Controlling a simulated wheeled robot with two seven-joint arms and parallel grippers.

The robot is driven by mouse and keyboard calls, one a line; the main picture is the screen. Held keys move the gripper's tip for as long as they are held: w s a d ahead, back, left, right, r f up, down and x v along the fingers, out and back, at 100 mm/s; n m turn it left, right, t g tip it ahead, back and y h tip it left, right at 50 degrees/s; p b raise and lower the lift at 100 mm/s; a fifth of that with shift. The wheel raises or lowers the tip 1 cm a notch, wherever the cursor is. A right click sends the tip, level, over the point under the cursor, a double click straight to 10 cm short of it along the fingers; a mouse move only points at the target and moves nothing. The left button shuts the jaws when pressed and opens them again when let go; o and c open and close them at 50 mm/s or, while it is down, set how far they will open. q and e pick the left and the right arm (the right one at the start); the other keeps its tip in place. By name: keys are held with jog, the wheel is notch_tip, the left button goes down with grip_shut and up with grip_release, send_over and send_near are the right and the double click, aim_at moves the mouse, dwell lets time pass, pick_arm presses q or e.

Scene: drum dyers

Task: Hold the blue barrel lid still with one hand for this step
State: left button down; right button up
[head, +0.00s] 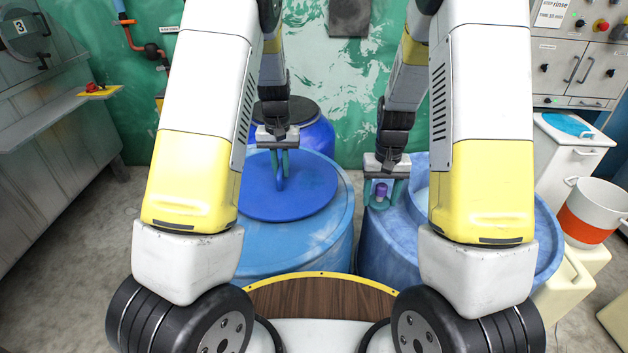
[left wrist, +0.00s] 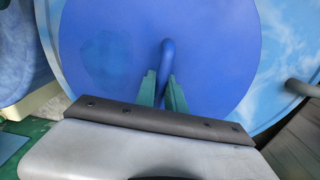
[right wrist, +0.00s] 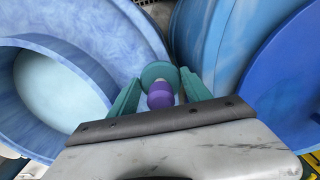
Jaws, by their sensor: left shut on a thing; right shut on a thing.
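The round dark-blue barrel lid (head: 310,195) lies over the top of the lighter blue left barrel (head: 300,245); whether it rests fully on the rim I cannot tell. My left gripper (head: 280,168) is shut on the lid's upright blue handle (left wrist: 168,58), with a green finger on each side. The lid (left wrist: 215,60) fills most of the left wrist view. My right gripper (head: 384,190) is shut on a small purple object (right wrist: 160,96) with a teal disc at its end, beside the open right barrel (right wrist: 95,35). The object's lower part is hidden.
Another blue barrel with a dark top (head: 300,112) stands behind the left one. At the right are a white pot with an orange band (head: 590,212), a white cabinet and a control panel (head: 575,65). A grey machine (head: 50,120) stands at the left, with bare floor beside it.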

aim_at(313, 193)
jog(key=a+r+n, duration=0.1)
jog(key=a, duration=0.2)
jog(key=w+a+r+n, duration=0.1)
jog(key=a+r+n, duration=0.1)
jog(key=a, duration=0.2)
jog(key=w+a+r+n, duration=0.1)
jog(key=a+n, duration=0.1)
jog(key=a, duration=0.1)
jog(key=shift+w+a+r, duration=0.15)
jog(key=shift+a+r, duration=0.05)
jog(key=shift+a, duration=0.05)
jog(key=a+r+n, duration=0.1)
jog(key=a, duration=0.1)
jog(key=a+r+n, duration=0.1)
jog(key=a, duration=0.2)
jog(key=a+r+n, duration=0.1)
jog(key=a, duration=0.1)
jog(key=shift+a+r+n, duration=0.3)
jog(key=shift+r+n, duration=0.05)
jog(key=shift+n, duration=0.05)
jog(key=shift+f, duration=1.95)
jog(key=shift+f, duration=0.95)
